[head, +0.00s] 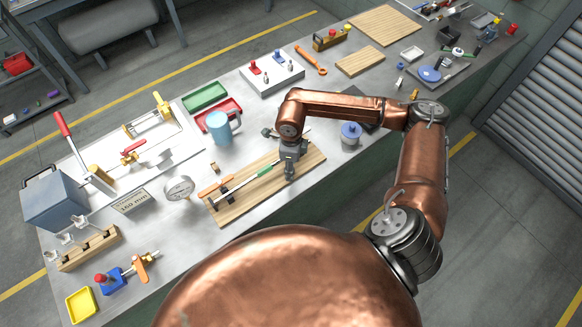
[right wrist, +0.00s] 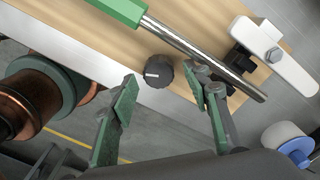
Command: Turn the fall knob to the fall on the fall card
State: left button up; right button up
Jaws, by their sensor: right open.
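The black round knob (right wrist: 159,70) with a white pointer line shows in the right wrist view, near the edge of the wooden board (head: 245,203). In the head view I cannot make it out near my right gripper. The pointer line points roughly left in the wrist view. My right gripper (right wrist: 168,92) is open, with one green-padded finger on each side of the knob in the picture; contact is not visible. In the head view my right gripper (head: 289,174) is over the board. A white card (head: 132,201) at the left reads "150 mm"; its upper line is too small to read.
A green-handled rod (head: 264,170) lies along the board beside the gripper. A round dial gauge (head: 179,188) stands left of the board. A blue mug (head: 217,127) and a blue-lidded jar (head: 351,132) stand close by. The floor in front of the bench is clear.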

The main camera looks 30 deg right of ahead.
jog(key=shift+r, duration=0.4)
jog(key=shift+r+p, duration=1.65)
jog(key=shift+r, duration=1.4)
jog(key=shift+c, duration=0.4)
